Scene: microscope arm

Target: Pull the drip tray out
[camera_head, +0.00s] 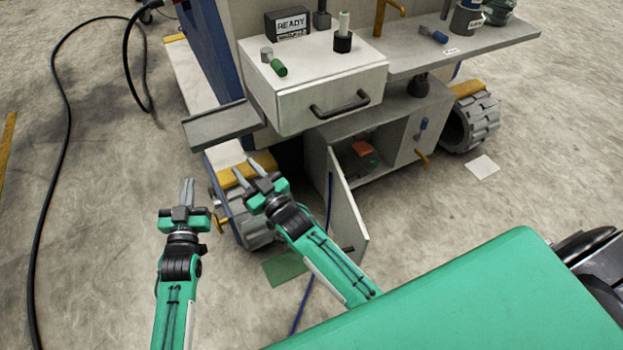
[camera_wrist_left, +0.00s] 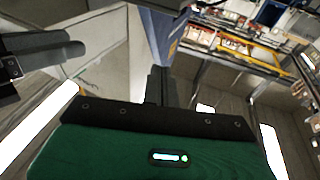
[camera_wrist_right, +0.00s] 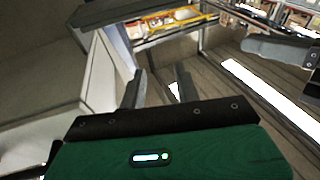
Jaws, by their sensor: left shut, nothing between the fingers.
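A flat grey tray (camera_head: 222,126), which looks like the drip tray, sticks out level from the left side of the white cabinet unit. My left gripper (camera_head: 188,182) is below and left of it in the head view, with its fingers together and empty. Its fingers also show together in the left wrist view (camera_wrist_left: 157,85). My right gripper (camera_head: 245,169) is just below the tray in the picture, with its fingers apart and nothing between them. The right wrist view (camera_wrist_right: 160,88) also shows them apart. Neither gripper visibly touches the tray.
A white drawer box (camera_head: 325,92) with a black handle (camera_head: 340,104) stands right of the tray. Below it, a cabinet door (camera_head: 346,205) hangs open near my right arm. A tracked wheel (camera_head: 473,124) is at the right. A black cable (camera_head: 62,90) lies on the floor at left.

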